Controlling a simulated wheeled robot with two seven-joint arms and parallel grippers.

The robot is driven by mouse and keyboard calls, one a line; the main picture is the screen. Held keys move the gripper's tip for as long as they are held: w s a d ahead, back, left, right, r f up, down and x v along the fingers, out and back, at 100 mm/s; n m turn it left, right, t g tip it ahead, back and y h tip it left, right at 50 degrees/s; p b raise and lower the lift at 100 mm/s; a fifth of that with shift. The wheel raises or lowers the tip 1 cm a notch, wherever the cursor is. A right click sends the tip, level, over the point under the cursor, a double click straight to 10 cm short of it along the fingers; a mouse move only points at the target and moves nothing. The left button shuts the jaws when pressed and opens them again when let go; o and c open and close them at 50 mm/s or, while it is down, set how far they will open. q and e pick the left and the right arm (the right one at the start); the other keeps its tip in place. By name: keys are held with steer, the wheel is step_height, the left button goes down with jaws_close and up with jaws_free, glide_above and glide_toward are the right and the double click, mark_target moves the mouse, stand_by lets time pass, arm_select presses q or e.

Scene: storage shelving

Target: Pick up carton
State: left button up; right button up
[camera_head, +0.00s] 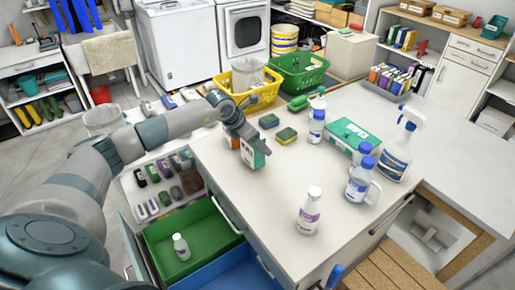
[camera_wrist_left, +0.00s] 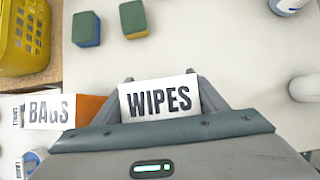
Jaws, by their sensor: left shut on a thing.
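My left gripper (camera_head: 246,138) is over the left part of the white tabletop, pointing down, shut on a small white carton (camera_head: 252,154) with green on it. In the left wrist view the white top of this carton (camera_wrist_left: 160,98), lettered "WIPES", shows between the fingers (camera_wrist_left: 161,100). The gripper hides part of its sides. I cannot tell whether its underside touches the tabletop. A larger green and white box (camera_head: 350,136) lies farther right on the table. My right gripper is not in view.
Two sponges (camera_head: 287,136) (camera_head: 268,121) lie just beyond the gripper. A spray bottle (camera_head: 397,150), white bottles (camera_head: 309,211) and a blue-capped jug (camera_head: 362,182) stand to the right. Yellow (camera_head: 257,86) and green (camera_head: 298,70) baskets are behind. An open drawer (camera_head: 178,225) is below left.

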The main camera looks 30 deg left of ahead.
arm_select(q)
steer(key=s+d+r+b, duration=0.5)
steer(key=d+r, duration=0.4)
steer(key=d, duration=0.1)
steer(key=shift+d, duration=0.3)
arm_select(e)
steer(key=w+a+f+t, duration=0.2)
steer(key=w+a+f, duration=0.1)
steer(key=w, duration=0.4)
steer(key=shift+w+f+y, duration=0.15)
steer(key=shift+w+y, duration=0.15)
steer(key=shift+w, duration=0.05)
arm_select(q)
steer(key=shift+s, duration=0.2)
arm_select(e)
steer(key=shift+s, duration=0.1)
